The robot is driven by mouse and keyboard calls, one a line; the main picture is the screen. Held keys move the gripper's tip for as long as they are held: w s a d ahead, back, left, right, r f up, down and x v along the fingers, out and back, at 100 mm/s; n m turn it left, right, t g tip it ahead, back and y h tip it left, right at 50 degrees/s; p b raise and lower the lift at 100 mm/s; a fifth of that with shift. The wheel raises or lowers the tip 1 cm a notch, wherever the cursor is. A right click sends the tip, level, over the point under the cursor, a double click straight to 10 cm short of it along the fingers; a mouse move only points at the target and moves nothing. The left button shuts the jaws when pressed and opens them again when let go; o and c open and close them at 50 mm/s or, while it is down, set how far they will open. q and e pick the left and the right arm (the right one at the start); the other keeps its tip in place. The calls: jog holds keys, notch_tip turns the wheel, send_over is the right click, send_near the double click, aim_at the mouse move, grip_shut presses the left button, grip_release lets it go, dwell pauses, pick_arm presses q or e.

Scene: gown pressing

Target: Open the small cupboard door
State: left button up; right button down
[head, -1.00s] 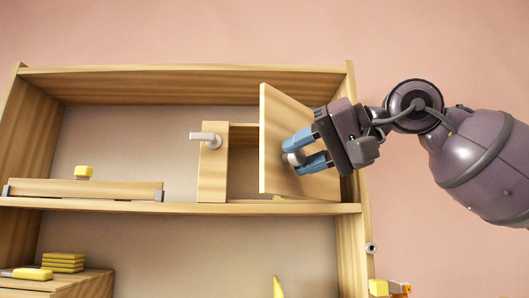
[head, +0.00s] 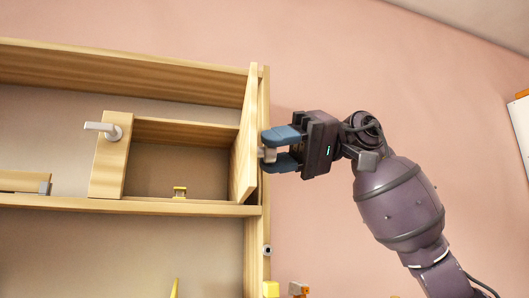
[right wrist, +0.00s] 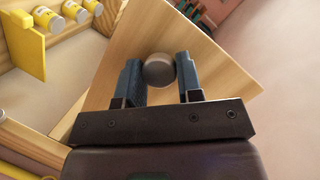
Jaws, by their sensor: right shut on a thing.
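The small cupboard door (head: 245,140) is a light wooden panel, swung wide open and seen nearly edge-on at the right side of the shelf unit. Its round grey knob (right wrist: 158,70) shows in the right wrist view between the blue fingers. My right gripper (head: 270,152) is shut on the knob, at the door's outer face. My left gripper is not in view.
A grey lever handle (head: 103,129) sits on the wooden panel left of the opening. The shelf unit's right side (head: 262,225) is close to the door. Yellow and orange items (head: 285,289) are low at the right. Bare pink wall lies behind my right arm.

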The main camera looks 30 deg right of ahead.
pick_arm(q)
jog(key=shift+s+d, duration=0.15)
pick_arm(e)
jog(key=shift+d, duration=0.4)
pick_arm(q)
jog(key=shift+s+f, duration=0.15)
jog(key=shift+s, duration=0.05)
pick_arm(e)
jog(key=shift+r, duration=0.1)
jog(key=c, duration=1.1)
grip_release()
jog(key=o, duration=0.3)
jog(key=shift+d, duration=0.15)
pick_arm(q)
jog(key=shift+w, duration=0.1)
